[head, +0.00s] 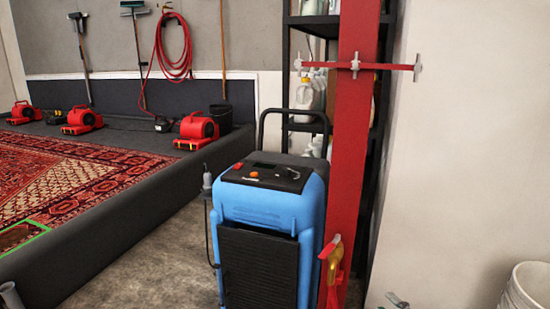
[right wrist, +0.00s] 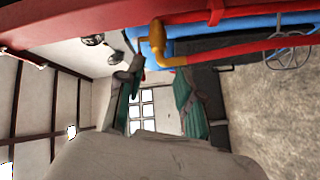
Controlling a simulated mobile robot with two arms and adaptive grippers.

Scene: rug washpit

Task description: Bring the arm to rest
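My right gripper (right wrist: 158,70) is open in the right wrist view, its two grey fingers with teal pads spread apart and nothing between them. A brass valve (right wrist: 153,42) with a red pipe is just beyond the fingertips, apart from them as far as I can see. In the head view only a tip of the right gripper (head: 397,301) shows at the bottom edge, right of the red post (head: 352,150) and the brass valve (head: 334,265).
A blue machine (head: 262,215) with a black handle stands left of the post. Shelves (head: 308,22) with bottles are behind it. A white bucket (head: 526,288) is at the lower right. The rug (head: 70,180) lies in the raised washpit, with red blowers (head: 197,130) behind.

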